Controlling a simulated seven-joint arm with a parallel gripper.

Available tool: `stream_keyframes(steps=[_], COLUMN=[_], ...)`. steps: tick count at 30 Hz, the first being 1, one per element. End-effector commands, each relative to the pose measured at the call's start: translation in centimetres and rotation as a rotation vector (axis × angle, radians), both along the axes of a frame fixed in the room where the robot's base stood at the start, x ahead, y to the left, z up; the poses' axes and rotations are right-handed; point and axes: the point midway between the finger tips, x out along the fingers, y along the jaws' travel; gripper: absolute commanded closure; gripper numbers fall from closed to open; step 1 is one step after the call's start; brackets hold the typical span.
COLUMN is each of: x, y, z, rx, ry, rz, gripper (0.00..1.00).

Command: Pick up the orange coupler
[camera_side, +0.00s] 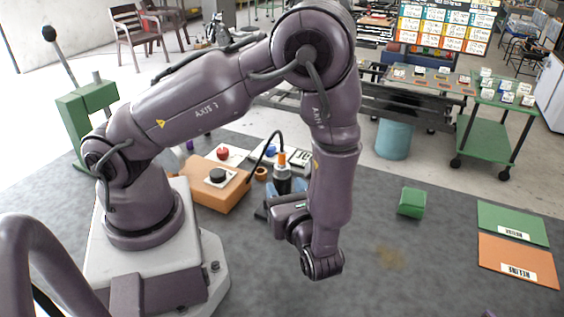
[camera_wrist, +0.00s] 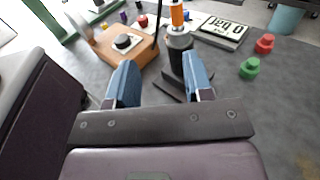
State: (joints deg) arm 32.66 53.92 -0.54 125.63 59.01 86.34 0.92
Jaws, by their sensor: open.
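The orange coupler (camera_side: 282,159) appears to be the orange cylinder on top of an upright dark and grey post (camera_side: 282,180). In the wrist view the orange coupler (camera_wrist: 177,14) is near the top edge, and its upper end is cut off. My gripper (camera_wrist: 160,66) has two blue fingers spread apart with nothing between them. In the wrist view the coupler is beyond and above the fingertips. In the side view my gripper (camera_side: 268,188) is low beside the post, and my forearm partly hides the area.
An orange box with a black knob (camera_side: 217,175) stands left of the post, with a dark cable arching near it. A green knob (camera_wrist: 249,67) and red knob (camera_wrist: 265,43) are at right. Green and orange mats (camera_side: 512,224) lie far right.

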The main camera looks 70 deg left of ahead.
Motion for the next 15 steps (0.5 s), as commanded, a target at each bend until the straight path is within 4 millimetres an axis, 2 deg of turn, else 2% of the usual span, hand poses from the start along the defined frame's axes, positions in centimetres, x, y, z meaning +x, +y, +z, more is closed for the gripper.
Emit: stream_keyframes(steps=[2,5,15], x=[1.3,1.9,2.4], y=[-0.2,0.3,6.1], z=[0.8,1.5,1.5], rx=[0.039,0.073,0.075], ry=[-0.014,-0.019,-0.017], rz=[-0.055,-0.082,-0.075], gripper=[0.53,0.53,0.53])
